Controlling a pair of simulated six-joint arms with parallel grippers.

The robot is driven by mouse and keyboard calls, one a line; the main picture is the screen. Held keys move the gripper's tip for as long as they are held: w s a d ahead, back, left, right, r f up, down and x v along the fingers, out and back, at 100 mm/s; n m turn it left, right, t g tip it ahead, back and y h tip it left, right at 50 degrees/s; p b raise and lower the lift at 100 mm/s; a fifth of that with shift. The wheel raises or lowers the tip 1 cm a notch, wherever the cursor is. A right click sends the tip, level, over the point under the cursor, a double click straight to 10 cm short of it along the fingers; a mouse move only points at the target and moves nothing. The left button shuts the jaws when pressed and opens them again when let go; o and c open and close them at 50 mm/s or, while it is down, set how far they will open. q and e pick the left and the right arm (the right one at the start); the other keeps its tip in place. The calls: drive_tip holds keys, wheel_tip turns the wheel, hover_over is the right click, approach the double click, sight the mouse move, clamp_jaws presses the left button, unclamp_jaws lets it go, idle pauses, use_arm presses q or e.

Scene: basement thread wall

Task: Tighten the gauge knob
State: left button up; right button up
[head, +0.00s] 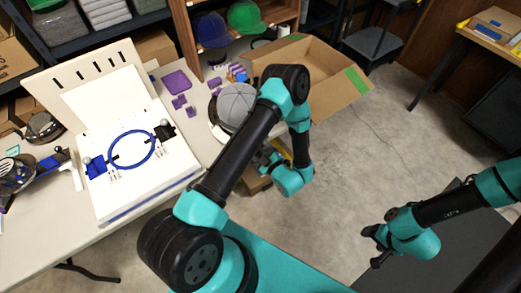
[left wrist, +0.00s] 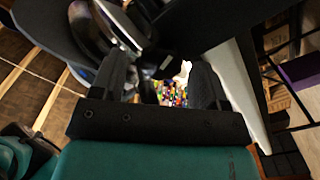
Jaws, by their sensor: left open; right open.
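A white board (head: 150,185) lies on the table in the head view. It carries a blue ring-shaped loop (head: 111,145), with a blue block (head: 96,169) at its left and a black block (head: 165,132) at its right. I cannot make out which part is the gauge knob. My left gripper (left wrist: 162,78) shows its two dark fingers apart in the left wrist view, with nothing clearly between them; in the head view it is small and partly hidden beyond the table's right edge. My right gripper (head: 374,246) is open and empty over the floor, far from the board.
A grey cap (head: 237,103) and purple pieces (head: 177,82) lie on the table. An open cardboard box (head: 335,75) stands behind my left arm. Dark devices (head: 18,170) crowd the table's left side. A round, shiny-rimmed dark object (left wrist: 92,28) is near the left fingers.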

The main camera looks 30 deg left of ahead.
use_arm(q)
drive_tip(key=c, duration=0.9)
drive_tip(key=shift+m, duration=2)
drive_tip(key=o, duration=0.9)
drive_tip(key=shift+d, duration=0.15)
